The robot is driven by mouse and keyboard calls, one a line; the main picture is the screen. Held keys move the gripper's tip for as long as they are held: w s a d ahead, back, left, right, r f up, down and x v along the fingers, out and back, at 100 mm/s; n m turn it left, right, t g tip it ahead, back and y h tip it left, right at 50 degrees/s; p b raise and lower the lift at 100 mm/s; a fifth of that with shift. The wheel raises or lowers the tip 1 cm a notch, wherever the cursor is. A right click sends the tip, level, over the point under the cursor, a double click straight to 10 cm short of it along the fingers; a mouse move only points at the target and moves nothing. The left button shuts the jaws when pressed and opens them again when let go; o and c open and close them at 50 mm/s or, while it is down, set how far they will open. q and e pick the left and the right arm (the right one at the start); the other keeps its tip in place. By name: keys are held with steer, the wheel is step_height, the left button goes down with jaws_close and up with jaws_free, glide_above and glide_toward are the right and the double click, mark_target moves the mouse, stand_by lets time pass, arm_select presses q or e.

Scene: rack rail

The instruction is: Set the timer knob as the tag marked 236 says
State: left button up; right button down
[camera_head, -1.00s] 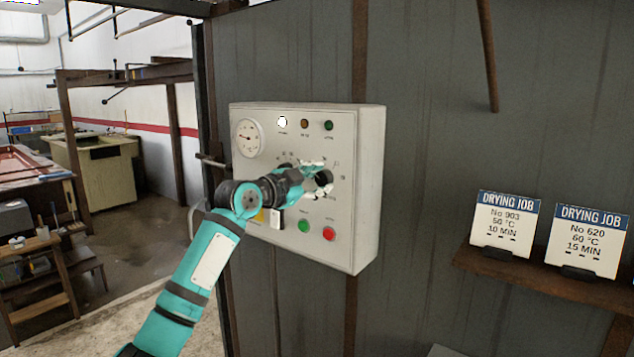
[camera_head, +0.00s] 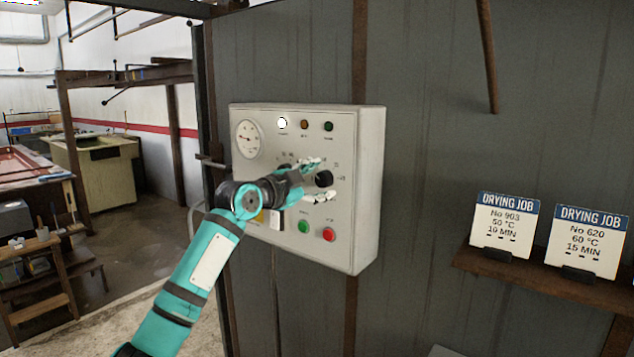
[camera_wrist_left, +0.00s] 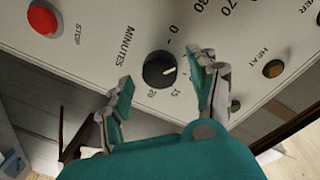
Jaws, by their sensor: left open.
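The black timer knob (camera_head: 324,178) sits on the right part of the grey control panel (camera_head: 362,200). In the left wrist view the knob (camera_wrist_left: 158,69) stands beside the word MINUTES, and its white pointer line is on the side toward the right finger. The numbers 0, 15 and 20 can be read around it. My left gripper (camera_head: 316,180) is open in front of the knob, one finger on either side, apart from it. Tags reading No 903, 50 °C, 10 MIN (camera_head: 504,222) and No 620, 60 °C, 15 MIN (camera_head: 587,240) stand at right; no tag in view reads 236.
Below the knob are a green button (camera_head: 304,226) and a red button (camera_head: 328,234). A round gauge (camera_head: 249,139) and several lamps are above. A wooden shelf (camera_head: 530,277) carries the tags. The wall between panel and shelf is clear.

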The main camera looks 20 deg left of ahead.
arm_select(q)
steer(key=v, duration=1.2)
